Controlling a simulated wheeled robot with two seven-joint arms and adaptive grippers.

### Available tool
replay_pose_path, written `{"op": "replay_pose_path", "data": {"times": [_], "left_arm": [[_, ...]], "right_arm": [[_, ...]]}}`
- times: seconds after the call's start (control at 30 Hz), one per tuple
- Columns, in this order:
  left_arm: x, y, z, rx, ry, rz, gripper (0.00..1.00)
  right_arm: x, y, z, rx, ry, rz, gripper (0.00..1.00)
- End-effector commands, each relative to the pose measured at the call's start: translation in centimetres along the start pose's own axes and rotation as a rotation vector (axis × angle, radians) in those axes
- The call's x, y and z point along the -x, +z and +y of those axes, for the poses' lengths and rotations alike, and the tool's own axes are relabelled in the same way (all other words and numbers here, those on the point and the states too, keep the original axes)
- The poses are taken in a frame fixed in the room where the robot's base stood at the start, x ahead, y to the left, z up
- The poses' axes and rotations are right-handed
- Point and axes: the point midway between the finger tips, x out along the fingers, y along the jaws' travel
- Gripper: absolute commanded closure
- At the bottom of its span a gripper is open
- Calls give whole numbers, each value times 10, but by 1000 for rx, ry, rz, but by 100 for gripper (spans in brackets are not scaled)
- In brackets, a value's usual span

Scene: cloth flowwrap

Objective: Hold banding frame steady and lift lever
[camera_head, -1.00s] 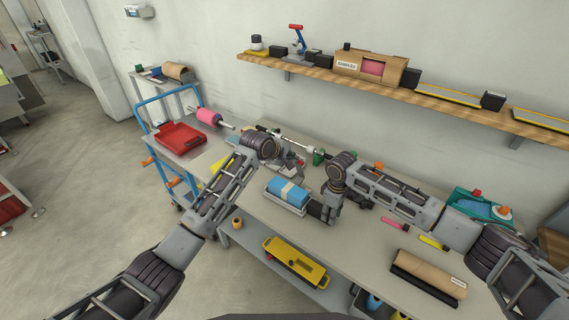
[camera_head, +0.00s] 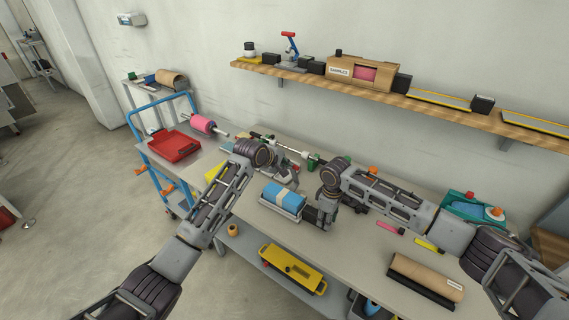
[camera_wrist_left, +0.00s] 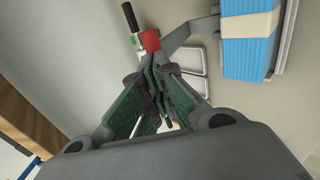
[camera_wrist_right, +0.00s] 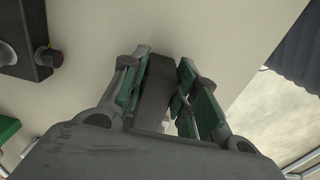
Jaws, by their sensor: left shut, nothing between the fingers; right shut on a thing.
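The banding frame (camera_head: 280,208) is a grey tray-like holder on the table, with a blue cloth stack (camera_head: 283,197) and a cream band in it. In the left wrist view a red block (camera_wrist_left: 150,40) with a black handle (camera_wrist_left: 130,17) joins a grey arm running toward the stack; this looks like the lever. My left gripper (camera_wrist_left: 158,68) is shut and empty, its tips close by the red block; touching is unclear. My right gripper (camera_wrist_right: 158,70) is shut on a dark grey bar (camera_wrist_right: 155,85) at the frame's right end. The bar's lower part is hidden.
A blue trolley with a red tray (camera_head: 174,146) stands left of the table. A pink roll (camera_head: 203,123) lies behind it. A brown roll (camera_head: 428,275) and pink and yellow pieces lie on the right. A wall shelf (camera_head: 390,93) runs above. A yellow case (camera_head: 292,269) sits below.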

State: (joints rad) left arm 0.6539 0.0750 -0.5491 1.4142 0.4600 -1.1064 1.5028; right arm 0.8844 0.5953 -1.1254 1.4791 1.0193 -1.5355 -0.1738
Motion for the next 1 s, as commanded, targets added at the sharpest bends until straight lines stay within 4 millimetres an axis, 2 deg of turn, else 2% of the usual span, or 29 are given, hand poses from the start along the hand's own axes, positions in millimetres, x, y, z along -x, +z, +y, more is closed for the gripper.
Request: {"op": "replay_pose_path", "data": {"times": [0.67, 1.0], "left_arm": [[4, -1, -5, 0, 0, 1, 100], [21, 0, -4, 0, 0, 1, 100]], "right_arm": [[0, 0, 0, 1, -1, 0, 100], [0, 0, 0, 1, -1, 0, 100]]}}
